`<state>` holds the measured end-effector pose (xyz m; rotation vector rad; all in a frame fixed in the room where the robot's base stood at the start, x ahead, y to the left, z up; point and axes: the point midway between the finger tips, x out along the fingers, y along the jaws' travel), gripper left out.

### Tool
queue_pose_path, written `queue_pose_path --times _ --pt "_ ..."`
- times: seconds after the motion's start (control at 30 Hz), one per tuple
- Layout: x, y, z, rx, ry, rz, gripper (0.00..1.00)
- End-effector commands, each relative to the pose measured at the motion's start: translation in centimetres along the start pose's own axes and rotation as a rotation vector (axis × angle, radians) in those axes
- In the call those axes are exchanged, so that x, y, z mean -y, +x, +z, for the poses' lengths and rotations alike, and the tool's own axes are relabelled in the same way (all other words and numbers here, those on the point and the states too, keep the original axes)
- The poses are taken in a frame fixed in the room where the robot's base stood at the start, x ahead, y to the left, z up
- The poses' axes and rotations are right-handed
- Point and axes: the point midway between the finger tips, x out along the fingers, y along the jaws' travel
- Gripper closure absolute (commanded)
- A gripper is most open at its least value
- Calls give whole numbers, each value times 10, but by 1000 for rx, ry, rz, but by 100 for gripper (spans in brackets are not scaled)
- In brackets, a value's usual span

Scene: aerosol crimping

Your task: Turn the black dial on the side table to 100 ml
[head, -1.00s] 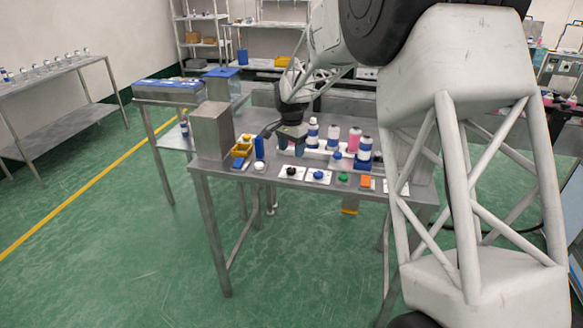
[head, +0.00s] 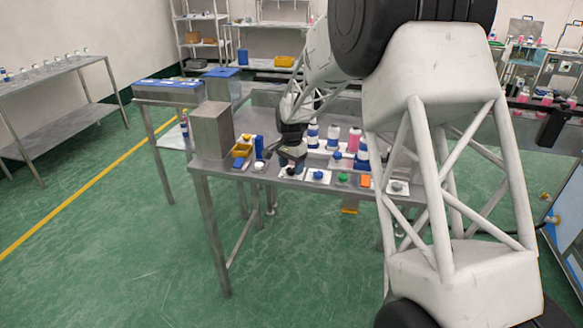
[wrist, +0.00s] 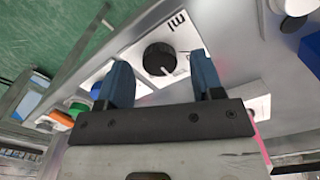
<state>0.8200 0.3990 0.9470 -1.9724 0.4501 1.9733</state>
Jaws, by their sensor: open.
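The black dial (wrist: 158,58) sits on a white plate (wrist: 190,38) on the steel side table (head: 207,168). In the head view the dial (head: 291,171) is partly hidden by my gripper. My gripper (wrist: 162,72) is open and empty. Its two blue fingers stand to the left and right of the dial in the wrist view, apart from it. In the head view my gripper (head: 291,163) is low over the dial's plate.
A blue knob (head: 318,175), a green button (head: 343,178), an orange block (head: 365,181) and a grey dial (head: 397,187) line the front edge to the right. Bottles (head: 333,138) stand behind. A yellow bin (head: 241,150) and a steel box (head: 211,130) are at left.

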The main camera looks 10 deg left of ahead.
Motion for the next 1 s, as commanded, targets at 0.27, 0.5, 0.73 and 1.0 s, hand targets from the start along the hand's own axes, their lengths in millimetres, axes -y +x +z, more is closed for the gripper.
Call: queue_pose_path --times 0.27,0.5,0.73,1.0 --pt "0 8 0 -1 0 -1 39" --pt "0 8 0 0 0 -1 50" --pt "0 7 0 0 0 0 85" --pt "0 7 0 0 -14 -1 88"
